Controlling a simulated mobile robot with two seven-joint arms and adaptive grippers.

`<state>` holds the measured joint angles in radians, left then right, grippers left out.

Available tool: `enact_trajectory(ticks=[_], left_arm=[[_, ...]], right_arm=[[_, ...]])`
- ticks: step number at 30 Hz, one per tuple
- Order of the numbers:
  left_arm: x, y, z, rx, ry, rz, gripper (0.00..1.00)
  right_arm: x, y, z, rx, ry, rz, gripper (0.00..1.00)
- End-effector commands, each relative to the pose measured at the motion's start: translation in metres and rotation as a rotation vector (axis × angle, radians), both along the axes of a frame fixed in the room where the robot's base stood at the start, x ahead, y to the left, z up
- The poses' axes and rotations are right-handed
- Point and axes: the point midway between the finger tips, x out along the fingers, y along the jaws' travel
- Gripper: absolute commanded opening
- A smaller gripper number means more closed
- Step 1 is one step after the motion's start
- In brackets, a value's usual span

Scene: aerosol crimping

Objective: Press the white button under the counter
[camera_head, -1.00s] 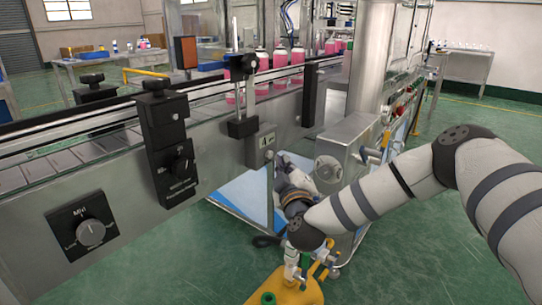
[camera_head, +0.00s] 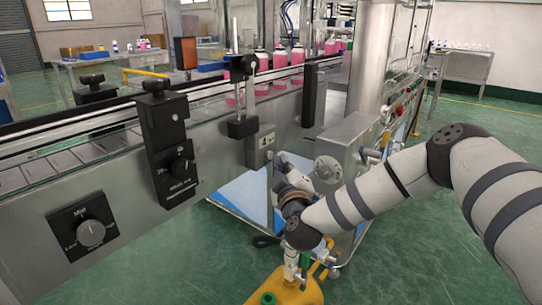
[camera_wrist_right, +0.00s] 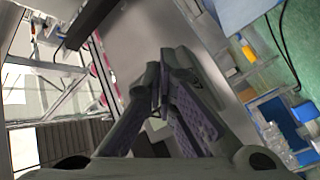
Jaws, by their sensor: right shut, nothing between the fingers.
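A small grey box (camera_head: 261,144) is fixed to the steel side of the conveyor counter in the head view. A small pale round button (camera_head: 269,155) shows at its lower right; its colour is hard to tell at this size. My right gripper (camera_head: 278,163) is just beside and below this button, and I cannot tell whether they touch. In the right wrist view its fingers (camera_wrist_right: 166,58) are shut together at the tips with nothing between them. The button cannot be made out in the wrist view. My left gripper is out of view.
Black control boxes with knobs, one a dial panel (camera_head: 85,228), stick out from the counter side. A steel box (camera_head: 340,155) stands right of my gripper. Yellow equipment (camera_head: 290,289) with valves is below my wrist. Pink bottles (camera_head: 279,75) stand on the conveyor.

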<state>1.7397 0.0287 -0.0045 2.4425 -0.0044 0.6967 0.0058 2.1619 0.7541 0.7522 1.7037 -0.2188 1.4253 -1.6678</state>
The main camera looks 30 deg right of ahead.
Motion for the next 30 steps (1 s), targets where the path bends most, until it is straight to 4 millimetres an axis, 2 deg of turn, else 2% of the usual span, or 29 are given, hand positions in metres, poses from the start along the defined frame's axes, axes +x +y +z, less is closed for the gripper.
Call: enact_trajectory(ticks=[30], left_arm=[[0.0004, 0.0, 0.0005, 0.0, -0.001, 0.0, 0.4]], right_arm=[[0.0099, 0.0044, 0.0003, 0.0, 0.0, 0.001, 0.0]])
